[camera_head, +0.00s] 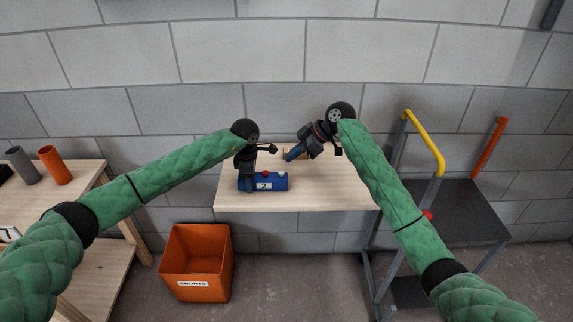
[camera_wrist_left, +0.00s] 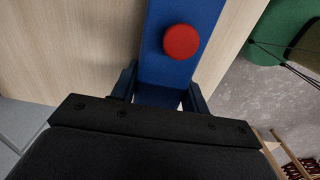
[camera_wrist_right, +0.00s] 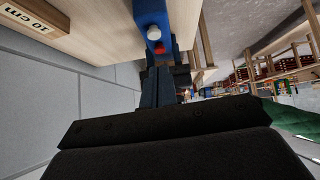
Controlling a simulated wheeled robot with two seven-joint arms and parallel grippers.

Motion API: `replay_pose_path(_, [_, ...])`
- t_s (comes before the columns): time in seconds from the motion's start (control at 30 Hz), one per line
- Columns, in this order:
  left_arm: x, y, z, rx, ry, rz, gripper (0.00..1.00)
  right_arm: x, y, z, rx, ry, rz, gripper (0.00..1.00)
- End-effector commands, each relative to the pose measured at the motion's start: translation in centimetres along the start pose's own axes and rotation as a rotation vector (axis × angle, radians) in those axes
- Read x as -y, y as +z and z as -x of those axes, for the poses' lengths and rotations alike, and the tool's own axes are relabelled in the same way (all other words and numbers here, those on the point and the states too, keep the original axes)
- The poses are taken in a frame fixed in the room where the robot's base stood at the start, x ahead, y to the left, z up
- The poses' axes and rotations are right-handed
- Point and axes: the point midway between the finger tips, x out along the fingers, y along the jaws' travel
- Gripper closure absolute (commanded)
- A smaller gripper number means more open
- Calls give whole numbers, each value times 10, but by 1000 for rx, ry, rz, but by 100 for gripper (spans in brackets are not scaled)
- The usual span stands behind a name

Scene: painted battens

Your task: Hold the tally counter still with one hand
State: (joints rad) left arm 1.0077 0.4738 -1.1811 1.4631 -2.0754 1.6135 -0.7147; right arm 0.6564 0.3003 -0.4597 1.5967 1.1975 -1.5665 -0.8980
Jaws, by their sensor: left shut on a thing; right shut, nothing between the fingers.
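My left gripper (camera_head: 248,186) is shut on the counter's left end. In the left wrist view its fingers sit on both sides of the blue body (camera_wrist_left: 167,65), close to the red button (camera_wrist_left: 181,41). My right gripper (camera_head: 288,157) is shut and empty, behind and above the counter's right end. In the right wrist view the closed fingertips (camera_wrist_right: 160,70) point toward the counter (camera_wrist_right: 150,10), whose white knob and red button show.
A wooden block marked "10 cm" (camera_wrist_right: 35,17) lies at the table's back, partly hidden in the head view. The table (camera_head: 340,195) is clear on the right. An orange bin (camera_head: 197,262) stands on the floor, and a grey cart (camera_head: 460,212) is at right.

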Motion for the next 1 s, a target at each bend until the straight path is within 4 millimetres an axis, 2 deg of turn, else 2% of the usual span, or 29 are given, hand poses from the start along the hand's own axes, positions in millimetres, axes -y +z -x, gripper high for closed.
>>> replay_pose_path(0.03, [1,0,-1,-1,-2,-1,82,-1,0,12,1,2,2,100])
replay_pose_path(0.2, [1,0,-2,-2,-2,-1,82,-1,-1,42,-1,3,2,100])
replay_pose_path(0.4, [1,0,-2,-2,-3,-1,82,-1,-1,64,-1,1,2,100])
replay_pose_path(0.6, [1,-1,-2,-2,-3,-1,82,-1,-2,71,-1,1,2,100])
replay_pose_path(1.0, [1,-1,-2,-3,-3,-1,82,-1,-2,71,-2,1,2,100])
